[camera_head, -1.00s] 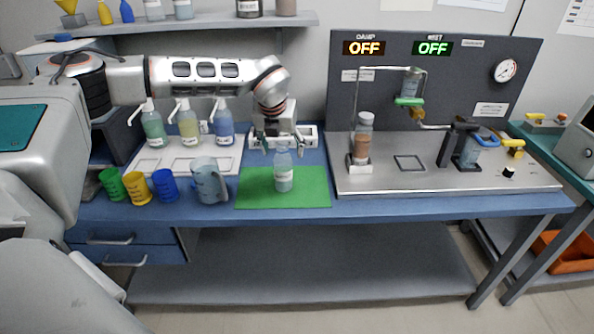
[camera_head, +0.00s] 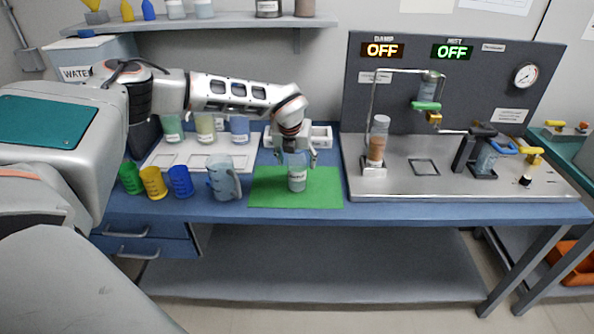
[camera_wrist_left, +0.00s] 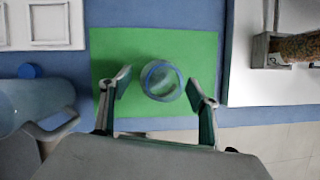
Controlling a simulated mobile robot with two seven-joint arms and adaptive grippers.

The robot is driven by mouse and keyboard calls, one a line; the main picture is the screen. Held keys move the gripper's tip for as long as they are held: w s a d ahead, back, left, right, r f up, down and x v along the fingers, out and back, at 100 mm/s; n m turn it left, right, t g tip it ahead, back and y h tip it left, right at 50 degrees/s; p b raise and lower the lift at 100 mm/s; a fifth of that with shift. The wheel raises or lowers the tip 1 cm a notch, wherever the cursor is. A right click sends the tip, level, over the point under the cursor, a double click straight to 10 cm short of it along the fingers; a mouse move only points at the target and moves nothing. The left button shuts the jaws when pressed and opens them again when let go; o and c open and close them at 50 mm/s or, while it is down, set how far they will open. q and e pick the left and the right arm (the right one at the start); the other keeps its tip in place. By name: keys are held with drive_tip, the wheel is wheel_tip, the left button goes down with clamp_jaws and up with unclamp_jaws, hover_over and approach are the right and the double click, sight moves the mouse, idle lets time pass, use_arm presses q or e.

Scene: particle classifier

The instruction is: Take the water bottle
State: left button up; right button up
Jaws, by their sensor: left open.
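The water bottle (camera_head: 297,176) is a clear bottle with a white label, standing upright on the green mat (camera_head: 325,190). In the left wrist view the bottle (camera_wrist_left: 161,81) is seen from above, between the two finger lines and slightly ahead of the fingertips. My left gripper (camera_head: 297,158) is open and comes down from above, its fingers on either side of the bottle's upper part. In the left wrist view the left gripper (camera_wrist_left: 160,88) shows a gap on both sides of the bottle. The right gripper is not in view.
A clear pitcher (camera_head: 224,180) stands left of the mat, beside blue (camera_head: 180,181), yellow (camera_head: 153,182) and green (camera_head: 130,177) cups. The metal test rig (camera_head: 460,184) with a brown-filled bottle (camera_head: 378,142) is to the right.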

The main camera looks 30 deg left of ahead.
use_arm(q)
drive_tip(key=c, duration=1.2)
drive_tip(key=shift+r, duration=0.15)
